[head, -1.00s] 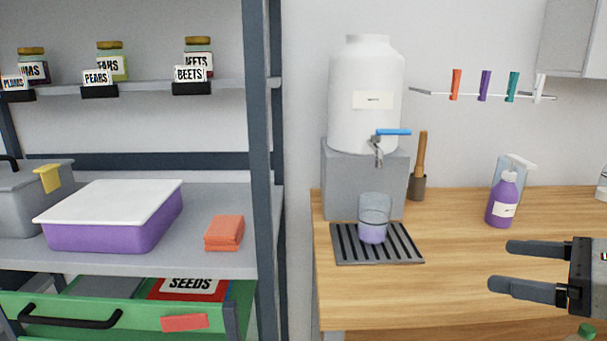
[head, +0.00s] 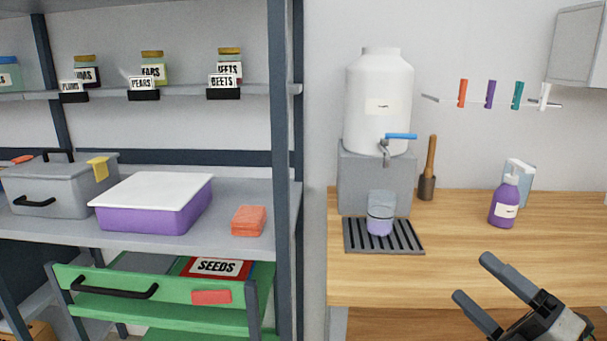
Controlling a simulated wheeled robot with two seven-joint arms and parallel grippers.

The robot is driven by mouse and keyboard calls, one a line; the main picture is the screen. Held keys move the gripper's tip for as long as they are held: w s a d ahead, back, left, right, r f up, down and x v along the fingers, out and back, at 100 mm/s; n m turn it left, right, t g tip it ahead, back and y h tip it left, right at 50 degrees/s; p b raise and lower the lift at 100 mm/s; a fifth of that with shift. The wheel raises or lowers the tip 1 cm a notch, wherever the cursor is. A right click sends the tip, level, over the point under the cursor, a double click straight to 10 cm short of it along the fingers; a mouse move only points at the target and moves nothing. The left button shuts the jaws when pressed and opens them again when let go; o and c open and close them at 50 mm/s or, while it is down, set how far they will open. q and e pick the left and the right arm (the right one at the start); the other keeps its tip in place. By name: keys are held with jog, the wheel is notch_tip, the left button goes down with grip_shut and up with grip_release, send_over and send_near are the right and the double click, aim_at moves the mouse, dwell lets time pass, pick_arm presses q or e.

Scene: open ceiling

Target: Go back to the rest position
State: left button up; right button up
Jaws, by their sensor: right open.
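My right gripper (head: 475,288) is at the lower right of the head view, in front of the wooden counter. Its two dark fingers are spread apart with nothing between them. It points up and to the left, toward the drip tray, and is well apart from everything on the counter. My left gripper is not in view. A clear cup (head: 380,215) with pale purple liquid stands on the black slatted drip tray (head: 358,246). It is below the tap of the white dispenser (head: 378,85), whose blue lever (head: 401,136) points right.
The wooden counter (head: 450,260) is mostly clear. At left, a shelf holds a white-lidded purple bin (head: 150,215), above an open green drawer (head: 150,310). A grey post (head: 282,180) stands between.

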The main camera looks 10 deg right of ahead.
jog(key=a+f+m+g+h+p, duration=0.2)
jog(key=a+f+m+g+h, duration=0.35)
jog(key=f+m, duration=1.15)
jog(key=s+a+f+m+g, duration=0.2)
jog(key=s+a+f+m, duration=0.1)
jog(key=a, duration=0.4)
jog(key=s+a+f+m+g, duration=0.2)
jog(key=s+a+f+m, duration=0.1)
jog(key=a, duration=0.4)
jog(key=shift+s+f+y+p, duration=0.35)
jog(key=shift+s+f+y, duration=0.1)
jog(key=shift+f, duration=0.2)
